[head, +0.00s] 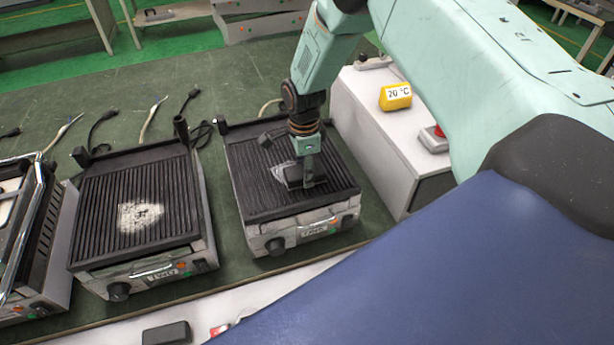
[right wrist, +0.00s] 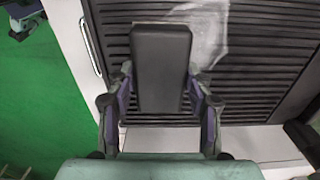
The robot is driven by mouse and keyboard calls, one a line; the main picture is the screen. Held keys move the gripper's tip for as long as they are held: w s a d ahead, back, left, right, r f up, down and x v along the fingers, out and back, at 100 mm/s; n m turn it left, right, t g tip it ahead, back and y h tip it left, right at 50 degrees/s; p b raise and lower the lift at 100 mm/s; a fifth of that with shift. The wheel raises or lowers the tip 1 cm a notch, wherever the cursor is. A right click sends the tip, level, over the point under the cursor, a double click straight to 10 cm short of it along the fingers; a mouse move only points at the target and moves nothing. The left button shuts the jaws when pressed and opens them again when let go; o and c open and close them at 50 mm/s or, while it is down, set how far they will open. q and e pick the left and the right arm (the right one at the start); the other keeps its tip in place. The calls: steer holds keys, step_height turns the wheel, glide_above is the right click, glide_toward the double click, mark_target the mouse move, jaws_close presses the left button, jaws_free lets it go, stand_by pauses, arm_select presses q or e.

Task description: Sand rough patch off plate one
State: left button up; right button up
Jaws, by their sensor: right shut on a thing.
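My right gripper (head: 306,168) is shut on a black sanding block (head: 298,181), which also shows between the fingers in the right wrist view (right wrist: 160,70). The block is over the ribbed dark plate (head: 249,185) of the right grill; whether it touches the ribs is hard to tell. A whitish rough patch (head: 281,172) shows beside and partly under the block; the right wrist view shows it (right wrist: 211,35) beyond the block to the upper right. The middle grill's plate (head: 95,205) has a larger whitish patch (head: 139,216). My left gripper is out of view.
A third grill (head: 38,290) stands at the left edge. A white cabinet (head: 372,130) with a yellow 20 °C display (head: 396,97) and a red button (head: 433,140) stands right of the right grill. A dark block (head: 167,333) lies at the front. Cables (head: 152,118) lie behind the grills.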

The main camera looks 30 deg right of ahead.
mark_target(294, 159)
steer(key=shift+w+d, duration=0.15)
steer(key=shift+w, duration=0.35)
steer(key=shift+w+d+b, duration=0.2)
steer(key=shift+w+b, duration=0.6)
steer(key=shift+b, duration=0.05)
steer(key=shift+w+d+f+b, duration=0.1)
steer(key=shift+w+b, duration=0.2)
steer(key=shift+w, duration=0.15)
steer(key=shift+w+d+f+b, duration=0.1)
steer(key=shift+w+b, duration=0.2)
steer(key=shift+w, duration=0.1)
steer(key=shift+w+r, duration=0.1)
steer(key=w+b, duration=0.2)
steer(key=shift+w+d+b, duration=0.3)
steer(key=shift+w+d, duration=0.05)
steer(key=shift+w+b, duration=0.3)
steer(key=shift+r, duration=0.1)
